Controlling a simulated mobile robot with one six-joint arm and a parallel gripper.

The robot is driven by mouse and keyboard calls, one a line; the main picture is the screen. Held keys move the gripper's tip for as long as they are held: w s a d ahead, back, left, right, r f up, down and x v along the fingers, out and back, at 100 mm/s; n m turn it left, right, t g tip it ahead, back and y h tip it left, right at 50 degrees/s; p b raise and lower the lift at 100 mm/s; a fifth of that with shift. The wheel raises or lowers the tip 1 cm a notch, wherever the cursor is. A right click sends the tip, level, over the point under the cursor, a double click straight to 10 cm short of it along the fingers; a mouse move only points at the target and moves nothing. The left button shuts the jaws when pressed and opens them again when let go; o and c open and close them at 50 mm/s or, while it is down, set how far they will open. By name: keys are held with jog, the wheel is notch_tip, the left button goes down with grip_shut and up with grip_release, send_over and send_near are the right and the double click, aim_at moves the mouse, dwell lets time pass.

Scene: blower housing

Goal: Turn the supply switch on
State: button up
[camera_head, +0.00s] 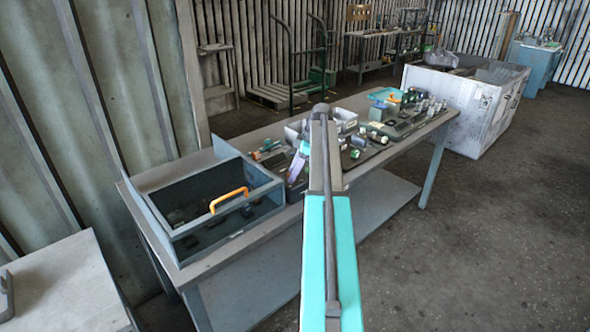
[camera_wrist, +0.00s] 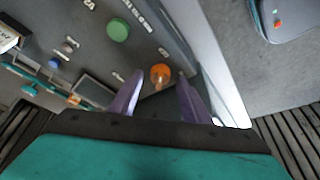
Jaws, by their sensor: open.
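In the wrist view, a grey panel (camera_wrist: 85,50) carries several controls with lettering too small to read. A round orange knob (camera_wrist: 160,73) with a pale stem-like part shows between the two purple fingers of my gripper (camera_wrist: 161,79). My gripper is open, with one finger on each side of the knob; contact cannot be seen. A large round green button (camera_wrist: 118,29) is up and left of the knob. I cannot tell from the lettering which control is the supply switch. In the head view, a purple finger of my gripper (camera_head: 297,165) shows over the bench, mostly hidden by my arm.
The workbench (camera_head: 225,262) holds an open grey box with an orange handle (camera_head: 229,200) at its left end. Several small parts and boards (camera_head: 405,122) crowd its right side. A white bin (camera_head: 465,100) stands beyond on the floor. The floor at right is clear.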

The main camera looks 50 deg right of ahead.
jog(key=shift+f, duration=0.15)
jog(key=c, duration=0.9)
jog(key=shift+d, duration=0.15)
jog(key=shift+c, duration=0.6)
